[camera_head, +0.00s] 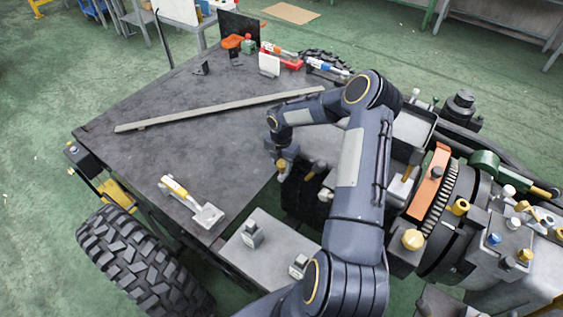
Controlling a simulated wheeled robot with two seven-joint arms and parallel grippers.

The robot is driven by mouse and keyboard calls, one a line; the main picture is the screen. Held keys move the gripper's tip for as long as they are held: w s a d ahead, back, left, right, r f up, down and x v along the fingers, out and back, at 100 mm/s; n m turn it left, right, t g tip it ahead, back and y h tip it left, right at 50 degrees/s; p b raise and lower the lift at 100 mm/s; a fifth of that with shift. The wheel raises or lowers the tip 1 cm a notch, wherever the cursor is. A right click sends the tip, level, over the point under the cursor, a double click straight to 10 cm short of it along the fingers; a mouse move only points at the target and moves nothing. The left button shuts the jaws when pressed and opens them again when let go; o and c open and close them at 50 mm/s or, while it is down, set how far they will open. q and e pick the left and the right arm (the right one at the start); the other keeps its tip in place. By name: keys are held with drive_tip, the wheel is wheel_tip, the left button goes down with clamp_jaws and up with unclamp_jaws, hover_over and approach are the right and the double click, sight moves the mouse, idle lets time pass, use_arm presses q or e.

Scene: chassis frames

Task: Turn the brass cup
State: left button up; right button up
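My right arm reaches up from the bottom and bends over to the left, with its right gripper (284,174) pointing down at the dark block beside the flat plate. A small brass-coloured piece (281,164) shows right at the gripper; it may be the brass cup. The gripper partly covers it, and I cannot tell whether the fingers are closed on it. A dark knob-like part (317,167) stands just to its right. My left gripper is not in view.
A long bar (220,109) lies across the dark flat plate (150,165). The engine with brass caps (413,239) and an orange block (429,181) crowds the right. A big tyre (137,262) stands lower left.

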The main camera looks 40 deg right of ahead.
drive_tip(key=c, duration=0.6)
drive_tip(key=shift+o, duration=0.2)
drive_tip(key=shift+f+m+b, duration=0.15)
drive_tip(key=shift+m+b, duration=0.65)
drive_tip(key=shift+b, duration=0.2)
drive_tip(key=shift+w+m+b, duration=0.1)
drive_tip(key=shift+m+b, duration=2.3)
drive_tip(key=shift+m, duration=0.6)
